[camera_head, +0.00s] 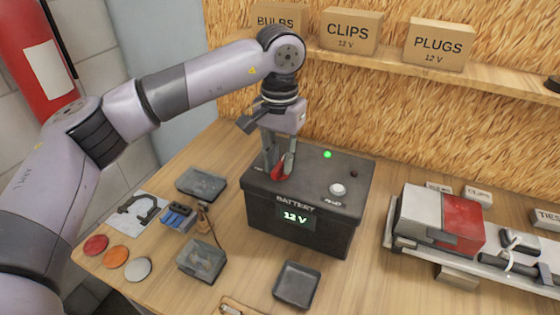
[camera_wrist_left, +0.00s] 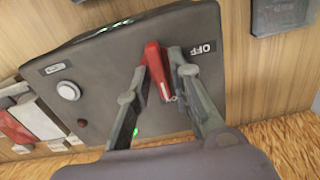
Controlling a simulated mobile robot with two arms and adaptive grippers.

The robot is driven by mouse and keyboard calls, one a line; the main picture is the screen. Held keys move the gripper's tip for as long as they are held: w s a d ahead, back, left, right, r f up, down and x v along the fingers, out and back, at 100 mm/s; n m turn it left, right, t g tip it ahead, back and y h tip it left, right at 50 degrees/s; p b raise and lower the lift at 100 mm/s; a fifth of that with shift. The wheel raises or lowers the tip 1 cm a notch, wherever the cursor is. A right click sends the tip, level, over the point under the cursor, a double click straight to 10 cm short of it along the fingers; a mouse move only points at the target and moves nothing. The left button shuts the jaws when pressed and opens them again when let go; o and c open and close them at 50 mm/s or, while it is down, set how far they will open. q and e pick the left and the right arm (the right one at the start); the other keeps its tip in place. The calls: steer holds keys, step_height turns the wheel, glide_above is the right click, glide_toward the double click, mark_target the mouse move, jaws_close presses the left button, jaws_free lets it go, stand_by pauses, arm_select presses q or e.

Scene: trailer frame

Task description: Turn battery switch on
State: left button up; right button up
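The black battery box (camera_head: 310,170) stands on the wooden table. Its front display (camera_head: 296,217) reads 12 V in lit figures, and a green light (camera_head: 328,154) glows on its top. The red switch lever (camera_head: 279,174) is at the left of the top. My right gripper is not in view.
A white round button (camera_head: 338,190) and a dark red light (camera_head: 354,174) are on the box top. Small trays (camera_head: 202,261) and coloured discs (camera_head: 96,244) lie at left. A clamped assembly (camera_head: 440,219) stands at right. A shelf (camera_head: 400,58) with cartons runs behind.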

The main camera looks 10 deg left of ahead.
arm_select(q)
steer(key=shift+o, duration=1.4)
steer(key=shift+r+p, duration=1.85)
steer(key=shift+r, duration=1.15)
